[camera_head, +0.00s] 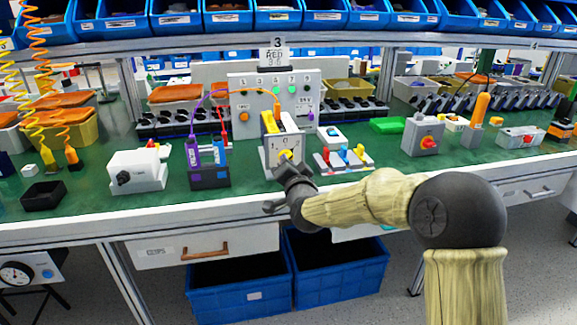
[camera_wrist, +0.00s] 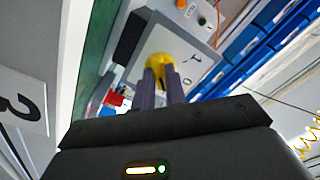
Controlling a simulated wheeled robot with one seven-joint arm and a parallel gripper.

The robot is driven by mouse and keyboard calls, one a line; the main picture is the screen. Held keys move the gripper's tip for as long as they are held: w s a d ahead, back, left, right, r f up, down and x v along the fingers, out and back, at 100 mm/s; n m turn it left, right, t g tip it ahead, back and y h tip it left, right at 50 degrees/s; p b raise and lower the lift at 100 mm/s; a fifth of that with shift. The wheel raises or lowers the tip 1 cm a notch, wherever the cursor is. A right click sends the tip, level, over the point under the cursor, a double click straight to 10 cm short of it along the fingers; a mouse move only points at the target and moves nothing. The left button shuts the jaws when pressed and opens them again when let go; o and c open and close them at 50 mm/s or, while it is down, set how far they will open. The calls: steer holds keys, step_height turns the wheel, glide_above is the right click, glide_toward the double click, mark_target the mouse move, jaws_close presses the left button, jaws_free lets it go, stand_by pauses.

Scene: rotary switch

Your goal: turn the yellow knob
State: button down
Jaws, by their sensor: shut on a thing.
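The yellow knob (camera_head: 285,155) is on the front face of a light grey switch box (camera_head: 270,148) at the middle of the bench. In the wrist view the yellow knob (camera_wrist: 158,66) sits between the tips of my two dark fingers, in front of the box's grey plate (camera_wrist: 200,68) with dark marks on it. My gripper (camera_head: 285,167) reaches the box from the front right and is shut on the knob. In the wrist view my gripper (camera_wrist: 160,80) covers the lower part of the knob.
A white box with a black knob (camera_head: 138,171) and a blue-purple bottle rack (camera_head: 208,172) stand to the left. A board with coloured blocks (camera_head: 343,158) and a grey box with a red knob (camera_head: 423,133) stand to the right. A panel with coloured buttons (camera_head: 277,95) rises behind.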

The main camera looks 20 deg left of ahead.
steer(key=shift+f, duration=0.1)
steer(key=c, duration=1.4)
jaws_free()
steer(key=shift+c, duration=0.2)
steer(key=p+v, duration=0.1)
steer(key=v, duration=1.6)
steer(key=shift+s+p, duration=0.25)
steer(key=shift+p, duration=0.15)
steer(key=shift+d, duration=0.1)
